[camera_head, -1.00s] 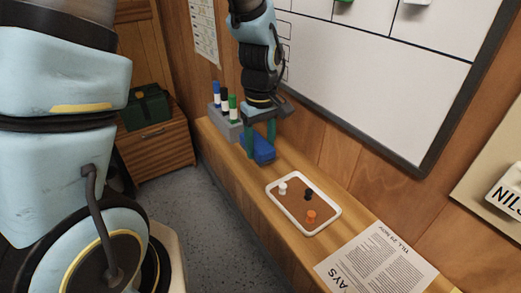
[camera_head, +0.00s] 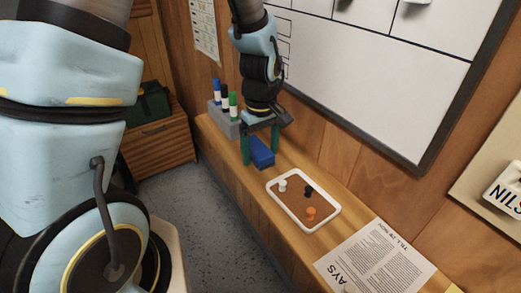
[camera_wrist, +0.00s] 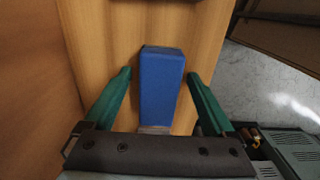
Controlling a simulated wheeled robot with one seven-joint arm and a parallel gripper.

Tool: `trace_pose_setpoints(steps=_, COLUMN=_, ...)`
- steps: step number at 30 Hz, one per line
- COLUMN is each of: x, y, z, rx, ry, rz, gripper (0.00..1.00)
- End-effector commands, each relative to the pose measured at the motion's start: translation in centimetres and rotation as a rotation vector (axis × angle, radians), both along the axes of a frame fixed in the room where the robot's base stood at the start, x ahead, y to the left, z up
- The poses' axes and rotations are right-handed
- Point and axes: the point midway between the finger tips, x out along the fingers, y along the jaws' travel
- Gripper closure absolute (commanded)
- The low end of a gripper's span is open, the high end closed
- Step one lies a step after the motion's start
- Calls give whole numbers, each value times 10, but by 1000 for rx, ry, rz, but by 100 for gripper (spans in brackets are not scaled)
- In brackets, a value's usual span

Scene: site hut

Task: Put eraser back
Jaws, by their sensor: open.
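The blue eraser (camera_head: 262,154) lies on the wooden ledge (camera_head: 230,165), between the marker holder and the white tray. My gripper (camera_head: 260,160) is over it, pointing down, with one green finger on each side. In the wrist view the eraser (camera_wrist: 162,85) sits between the two open fingers (camera_wrist: 159,76), with a gap on both sides. A pale strip shows at its near end. The head view hides part of the eraser behind the fingers.
A grey holder (camera_head: 223,124) with blue, black and green markers stands close behind my gripper. A white-rimmed tray (camera_head: 327,222) with small pegs and a printed sheet (camera_head: 376,262) lie nearer. The whiteboard (camera_head: 370,75) hangs on the wall beside the ledge.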

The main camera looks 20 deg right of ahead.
Motion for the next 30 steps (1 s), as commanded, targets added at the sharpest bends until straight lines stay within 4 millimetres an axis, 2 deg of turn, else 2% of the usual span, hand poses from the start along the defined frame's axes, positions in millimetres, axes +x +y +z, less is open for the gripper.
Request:
trace_pose_setpoints(steps=7, x=1, y=-1, z=11, rx=-3, ry=-3, rz=0, gripper=11)
trace_pose_setpoints(steps=11, x=1, y=-1, z=33, rx=-4, ry=-5, rz=-1, gripper=11)
trace_pose_setpoints(steps=21, x=1, y=-1, z=99, rx=-3, ry=-4, rz=1, gripper=11)
trace_pose_setpoints(steps=25, x=1, y=-1, z=114, rx=-1, ry=-1, rz=0, gripper=11)
trace_pose_setpoints(steps=30, x=0, y=0, z=121, rx=0, ry=-1, rz=0, gripper=11)
